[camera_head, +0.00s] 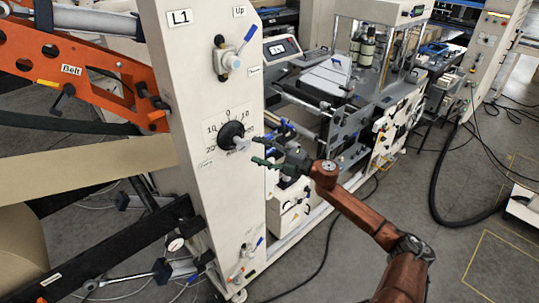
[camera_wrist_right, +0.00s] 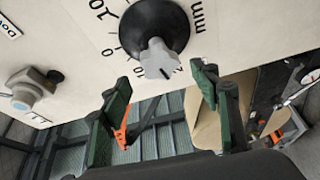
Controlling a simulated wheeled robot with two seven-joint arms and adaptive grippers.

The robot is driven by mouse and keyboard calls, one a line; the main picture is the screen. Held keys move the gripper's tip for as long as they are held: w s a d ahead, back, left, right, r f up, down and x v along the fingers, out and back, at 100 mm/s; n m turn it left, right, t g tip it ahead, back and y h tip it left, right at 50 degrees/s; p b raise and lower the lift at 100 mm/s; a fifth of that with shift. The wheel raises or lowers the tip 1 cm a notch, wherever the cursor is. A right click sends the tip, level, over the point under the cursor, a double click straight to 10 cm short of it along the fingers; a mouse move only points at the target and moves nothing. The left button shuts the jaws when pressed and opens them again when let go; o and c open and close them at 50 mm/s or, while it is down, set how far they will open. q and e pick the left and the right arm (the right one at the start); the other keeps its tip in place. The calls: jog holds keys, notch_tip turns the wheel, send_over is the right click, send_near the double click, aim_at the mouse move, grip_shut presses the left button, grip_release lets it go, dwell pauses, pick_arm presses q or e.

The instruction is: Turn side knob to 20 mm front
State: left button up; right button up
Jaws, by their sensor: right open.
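The side knob (camera_head: 231,134) is a round black dial with a grey grip, on the cream upright panel marked L1. A printed scale with 0 at the top and 10 and 20 to the sides surrounds it. In the right wrist view the black dial (camera_wrist_right: 146,22) and its grey grip (camera_wrist_right: 160,60) are at the top, beside "mm" lettering. My right gripper (camera_head: 264,151) is open just right of the knob; its green-padded fingers (camera_wrist_right: 160,100) are apart, with the grip beyond the gap between them. I cannot read the exact setting. My left gripper is out of view.
The orange belt arm (camera_head: 75,68) and kraft web (camera_head: 85,170) lie to the left. Machinery stands behind; open floor (camera_head: 320,270) lies right.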

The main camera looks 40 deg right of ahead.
jog(key=v, duration=0.5)
jog(key=shift+f, duration=0.1)
dwell(0.4)
